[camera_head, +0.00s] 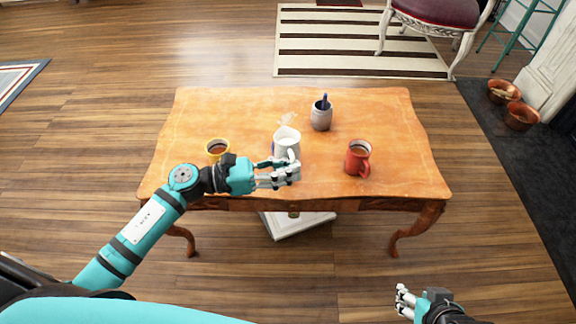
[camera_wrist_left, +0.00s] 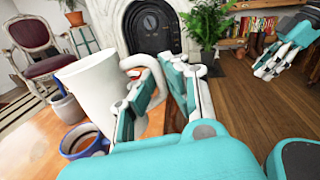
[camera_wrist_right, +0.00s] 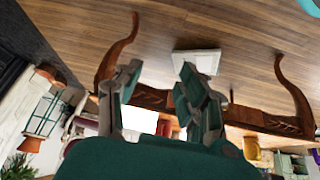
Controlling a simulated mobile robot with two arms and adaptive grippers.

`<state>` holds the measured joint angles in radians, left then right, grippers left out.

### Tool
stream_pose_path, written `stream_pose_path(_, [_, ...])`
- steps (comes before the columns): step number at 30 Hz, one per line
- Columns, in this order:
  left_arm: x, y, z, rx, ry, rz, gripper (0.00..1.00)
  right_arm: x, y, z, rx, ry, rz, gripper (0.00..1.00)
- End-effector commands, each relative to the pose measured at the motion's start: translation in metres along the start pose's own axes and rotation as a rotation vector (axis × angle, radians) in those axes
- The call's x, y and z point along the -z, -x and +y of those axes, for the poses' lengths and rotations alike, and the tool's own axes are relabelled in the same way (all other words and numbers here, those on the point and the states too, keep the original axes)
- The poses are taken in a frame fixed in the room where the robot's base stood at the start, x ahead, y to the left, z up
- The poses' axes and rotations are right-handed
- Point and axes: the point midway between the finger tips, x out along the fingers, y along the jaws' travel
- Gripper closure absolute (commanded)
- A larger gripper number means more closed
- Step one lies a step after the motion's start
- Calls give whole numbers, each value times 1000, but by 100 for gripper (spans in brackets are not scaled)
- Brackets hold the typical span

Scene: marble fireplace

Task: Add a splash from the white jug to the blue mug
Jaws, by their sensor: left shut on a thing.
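The white jug (camera_head: 286,142) is over the middle of the table, with pale liquid at its top. It also shows large in the left wrist view (camera_wrist_left: 95,90), its handle between my fingers. My left gripper (camera_head: 284,173) is shut on that handle, at the jug's near side. The blue mug (camera_wrist_left: 82,142) holds brown liquid and stands beside the jug in the left wrist view. In the head view the jug hides nearly all of it; only a blue edge shows. My right gripper (camera_head: 404,300) is open and empty, in front of the table; its spread fingers show in the right wrist view (camera_wrist_right: 160,85).
A yellow mug (camera_head: 217,149) stands left of the jug, close to my left arm. A red mug (camera_head: 357,159) stands to the right. A grey cup (camera_head: 321,117) with a blue pen stands behind. The wooden table (camera_head: 405,125) is bare at its right and far left.

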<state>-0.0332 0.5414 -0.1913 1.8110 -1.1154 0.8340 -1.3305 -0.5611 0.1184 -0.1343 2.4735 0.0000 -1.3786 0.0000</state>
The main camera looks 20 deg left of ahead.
Motion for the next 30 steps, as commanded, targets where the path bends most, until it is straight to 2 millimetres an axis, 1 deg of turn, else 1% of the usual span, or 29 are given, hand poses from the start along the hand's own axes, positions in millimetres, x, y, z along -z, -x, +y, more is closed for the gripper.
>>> stream_pose_path(2, [-4, 0, -1, 0, 9, -2, 100, -6, 5, 1, -2, -1, -36, 60])
stream_pose_path(14, [-9, 0, -2, 0, 73, -2, 100, -41, 25, 5, -10, -7, -221, 60])
stream_pose_path(15, [-21, 0, -4, -1, 114, -3, 100, -35, 27, 5, -9, -7, -228, 60])
stream_pose_path(16, [-24, -1, -5, -1, 145, -3, 100, -33, 25, 5, -8, -6, -232, 60])
stream_pose_path(18, [-14, 0, -4, 1, 152, -3, 100, -40, 8, 5, -7, -6, -231, 60])
stream_pose_path(30, [-18, 0, -4, 1, 201, -3, 100, -53, -30, 3, -3, -4, -249, 60])
